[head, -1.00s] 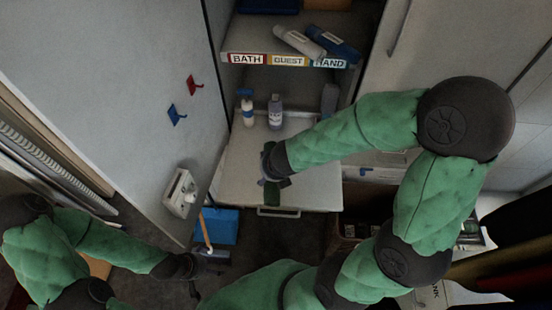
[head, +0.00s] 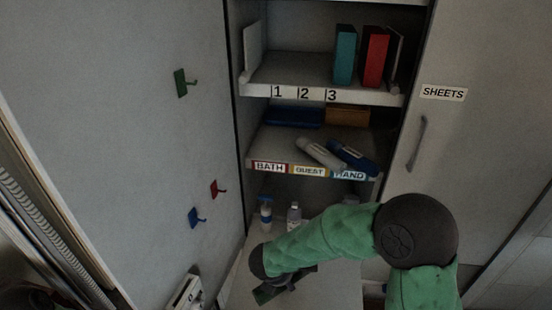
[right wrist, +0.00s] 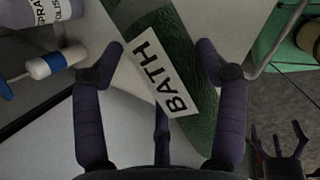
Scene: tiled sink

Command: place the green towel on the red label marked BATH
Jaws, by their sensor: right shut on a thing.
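The green towel (head: 264,296) is a dark roll low in the head view, over the white lower surface. In the right wrist view the green towel (right wrist: 172,25) carries a white tag reading BATH. My right gripper (head: 285,284) is shut on it; its fingers (right wrist: 160,62) lie on both sides of the roll. The red BATH label (head: 268,167) is at the left end of the shelf edge, above and behind the right gripper. My left gripper (right wrist: 278,138) is outside the head view but shows at the right wrist view's lower right, with fingers apart.
A grey roll (head: 320,153) and a blue roll (head: 352,158) lie on the labelled shelf's right side. The shelf behind BATH looks clear in front of a blue item (head: 294,117). A spray bottle (head: 265,213) and another bottle (head: 294,214) stand below. Hooks stick out from the left panel.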

